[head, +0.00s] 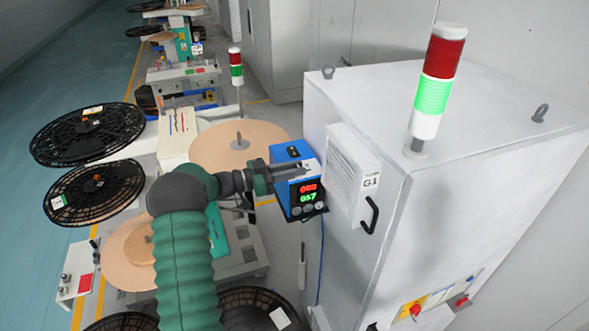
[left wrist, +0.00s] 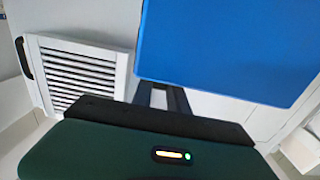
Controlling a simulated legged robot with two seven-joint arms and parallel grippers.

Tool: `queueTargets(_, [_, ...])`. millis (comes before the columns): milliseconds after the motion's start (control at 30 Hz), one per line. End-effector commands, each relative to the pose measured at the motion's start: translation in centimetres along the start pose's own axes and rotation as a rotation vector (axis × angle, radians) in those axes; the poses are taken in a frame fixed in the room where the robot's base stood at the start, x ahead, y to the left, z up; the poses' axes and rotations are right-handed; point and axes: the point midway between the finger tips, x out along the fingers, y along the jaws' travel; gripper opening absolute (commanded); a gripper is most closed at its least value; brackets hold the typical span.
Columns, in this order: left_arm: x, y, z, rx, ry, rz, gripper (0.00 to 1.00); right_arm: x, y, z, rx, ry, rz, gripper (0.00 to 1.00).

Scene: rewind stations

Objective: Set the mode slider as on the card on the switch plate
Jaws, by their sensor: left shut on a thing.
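A blue box (head: 284,195) with red and green digits on its display (head: 307,191) is on the left side of the grey cabinet. My left gripper (head: 303,171) reaches across the box's front, above the digits. Its fingers are shut at a small pale patch near the box's upper right. In the left wrist view the blue box (left wrist: 230,45) covers the tips of the fingers (left wrist: 165,97). The mode slider at the fingertips is hidden, so its position cannot be read. The card's marks are too small to read. My right gripper is not in view.
The grey cabinet (head: 440,200) fills the right, with a louvred cover (head: 345,175) and black handle (head: 371,214) close to the box. A signal tower (head: 433,90) stands on top. Reels (head: 88,133) and a rewind machine lie left. The blue floor (head: 60,70) is clear at far left.

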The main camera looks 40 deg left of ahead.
Motion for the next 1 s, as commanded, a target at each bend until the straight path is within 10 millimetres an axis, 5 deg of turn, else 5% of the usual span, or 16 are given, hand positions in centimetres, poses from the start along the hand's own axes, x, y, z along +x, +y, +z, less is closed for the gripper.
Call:
queueTargets(133, [0.3,-0.2,0.0,0.003,-0.001,-0.004,0.0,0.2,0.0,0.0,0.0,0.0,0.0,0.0])
queueTargets(400, [4.0,-0.3,-0.1,0.004,0.001,-0.005,0.0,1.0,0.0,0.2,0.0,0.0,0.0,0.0])
queueTargets(633, [4.1,-0.3,-0.2,0.003,0.003,-0.006,0.0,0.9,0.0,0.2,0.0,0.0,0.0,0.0])
queueTargets(667, [4.1,-0.3,-0.2,0.003,0.003,-0.005,0.21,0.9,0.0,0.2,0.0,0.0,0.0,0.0])
queueTargets(800, [4.1,-0.2,-0.2,0.003,0.002,-0.004,0.39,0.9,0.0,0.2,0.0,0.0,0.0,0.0])
queueTargets(1000, [4.1,-0.1,-0.1,0.002,0.001,-0.002,0.42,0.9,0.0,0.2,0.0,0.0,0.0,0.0])
